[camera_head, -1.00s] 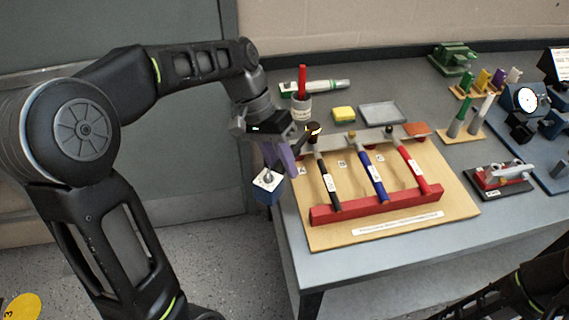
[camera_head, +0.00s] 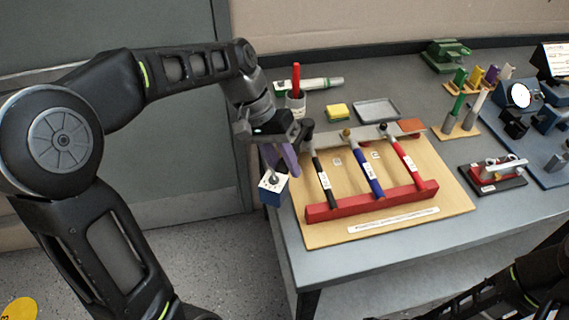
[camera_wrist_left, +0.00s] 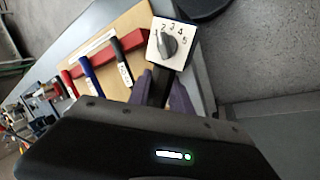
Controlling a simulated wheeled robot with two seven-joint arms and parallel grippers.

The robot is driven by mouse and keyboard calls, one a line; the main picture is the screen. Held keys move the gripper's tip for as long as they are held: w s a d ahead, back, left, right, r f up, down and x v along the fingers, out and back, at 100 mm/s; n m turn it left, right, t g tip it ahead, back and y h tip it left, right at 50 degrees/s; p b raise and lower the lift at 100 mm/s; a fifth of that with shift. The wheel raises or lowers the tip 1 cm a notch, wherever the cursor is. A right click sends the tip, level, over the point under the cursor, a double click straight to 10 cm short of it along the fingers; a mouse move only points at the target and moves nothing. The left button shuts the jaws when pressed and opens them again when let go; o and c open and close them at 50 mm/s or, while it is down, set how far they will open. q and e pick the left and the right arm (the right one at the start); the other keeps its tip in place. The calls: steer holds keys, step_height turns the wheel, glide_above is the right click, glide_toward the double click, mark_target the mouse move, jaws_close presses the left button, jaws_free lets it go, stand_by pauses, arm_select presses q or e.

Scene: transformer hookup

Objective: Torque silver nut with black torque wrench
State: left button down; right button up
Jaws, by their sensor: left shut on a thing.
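In the left wrist view the dial face (camera_wrist_left: 158,53) shows numbers, and a dark bar runs between the fingers (camera_wrist_left: 163,86). The black torque wrench (camera_head: 323,178) lies in the rack, just right of the gripper; its handle also shows in the left wrist view (camera_wrist_left: 122,64). My right arm enters at bottom right, its gripper out of view. I cannot make out a silver nut.
A blue wrench (camera_head: 368,175) and a red wrench (camera_head: 409,164) lie beside the black one on the red rack (camera_head: 345,207) and wooden board (camera_head: 452,192). A cup with a red marker (camera_head: 296,103), a yellow sponge (camera_head: 337,110) and a grey tray (camera_head: 377,110) stand behind.

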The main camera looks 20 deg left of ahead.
arm_select(q)
steer(key=shift+r+p, duration=1.5)
steer(key=shift+r, duration=0.6)
